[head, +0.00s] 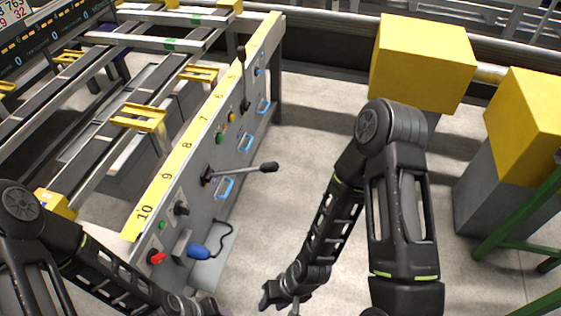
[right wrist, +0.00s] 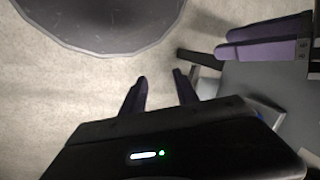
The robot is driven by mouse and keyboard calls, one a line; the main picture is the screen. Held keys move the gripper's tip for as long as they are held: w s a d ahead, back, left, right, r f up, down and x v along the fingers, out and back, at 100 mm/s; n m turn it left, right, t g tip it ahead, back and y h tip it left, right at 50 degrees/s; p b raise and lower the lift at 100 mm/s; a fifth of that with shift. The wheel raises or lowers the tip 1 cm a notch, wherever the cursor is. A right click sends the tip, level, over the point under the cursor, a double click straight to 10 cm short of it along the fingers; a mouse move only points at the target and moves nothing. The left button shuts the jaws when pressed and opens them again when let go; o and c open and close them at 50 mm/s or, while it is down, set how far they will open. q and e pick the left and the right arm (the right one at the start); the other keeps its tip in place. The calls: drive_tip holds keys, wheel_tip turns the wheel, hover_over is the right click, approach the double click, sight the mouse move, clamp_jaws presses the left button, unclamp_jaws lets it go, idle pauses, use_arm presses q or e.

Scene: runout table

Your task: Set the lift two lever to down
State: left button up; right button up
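Two levers with black knobs stand on the grey control panel (head: 190,232). The nearer lever (head: 240,171) sticks out to the right, roughly level. The farther lever (head: 243,76) points up. I cannot read which one is lift two. My right gripper (head: 281,298) is low at the bottom of the head view, below and apart from the nearer lever. In the right wrist view its two fingers (right wrist: 160,92) are spread with nothing between them. My left gripper (head: 200,307) is at the bottom edge, partly cut off. Purple fingers, apparently its own, show in the right wrist view (right wrist: 263,42).
The panel also carries blue handles (head: 223,188), a dark knob (head: 181,208), a red switch (head: 157,257) and a blue plug (head: 198,252). A yellow numbered strip (head: 178,164) runs along its top. Yellow-topped blocks (head: 420,65) stand right. Floor (head: 305,140) between is clear.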

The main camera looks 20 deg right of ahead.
use_arm(q)
drive_tip(key=shift+o, duration=0.3)
use_arm(e)
drive_tip(key=shift+o, duration=0.3)
